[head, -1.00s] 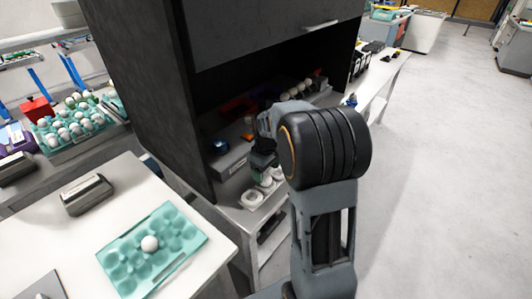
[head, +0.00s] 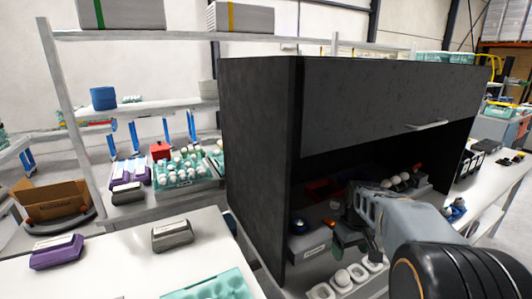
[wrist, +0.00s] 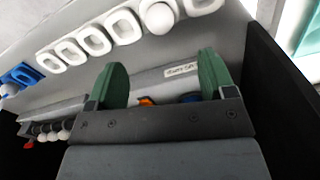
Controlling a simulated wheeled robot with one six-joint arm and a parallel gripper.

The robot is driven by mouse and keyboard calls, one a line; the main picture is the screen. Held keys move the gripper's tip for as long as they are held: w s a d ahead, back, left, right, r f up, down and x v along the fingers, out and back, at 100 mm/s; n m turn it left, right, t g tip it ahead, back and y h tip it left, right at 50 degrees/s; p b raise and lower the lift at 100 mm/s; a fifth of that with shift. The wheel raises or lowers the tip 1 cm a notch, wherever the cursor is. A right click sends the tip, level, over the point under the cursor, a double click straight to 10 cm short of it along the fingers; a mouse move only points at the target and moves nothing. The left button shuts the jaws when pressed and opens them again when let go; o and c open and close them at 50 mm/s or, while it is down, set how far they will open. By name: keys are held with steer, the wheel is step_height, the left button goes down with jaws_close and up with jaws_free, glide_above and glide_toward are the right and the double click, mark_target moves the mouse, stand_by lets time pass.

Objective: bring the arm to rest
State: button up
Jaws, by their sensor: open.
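My gripper (wrist: 160,84) is open and empty in the wrist view, its two green fingers spread apart. In the head view my gripper (head: 338,232) is small and partly hidden by my arm, at the opening of the black cabinet (head: 262,140). In the wrist view a row of white square egg holders (wrist: 86,42) lies beyond the fingers, and one white egg (wrist: 158,18) sits in one of them. A labelled grey ledge (wrist: 170,76) lies behind the fingers.
The cabinet's side wall (wrist: 282,90) stands close at the right in the wrist view. In the head view a teal egg tray (head: 215,286) is on the white table (head: 110,262), near purple (head: 57,251) and grey (head: 172,235) boxes. A tray of eggs (head: 185,180) stands behind.

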steer(key=s+a+m+t, duration=0.1)
steer(key=s+a, duration=0.3)
steer(key=s, duration=0.3)
steer(key=s+a+m+t, duration=0.1)
steer(key=s+a+t, duration=0.1)
steer(key=s+a, duration=0.3)
steer(key=s, duration=0.3)
steer(key=shift+s+a+r+m, duration=0.15)
steer(key=shift+s+a+m, duration=0.05)
steer(key=shift+a+m, duration=0.1)
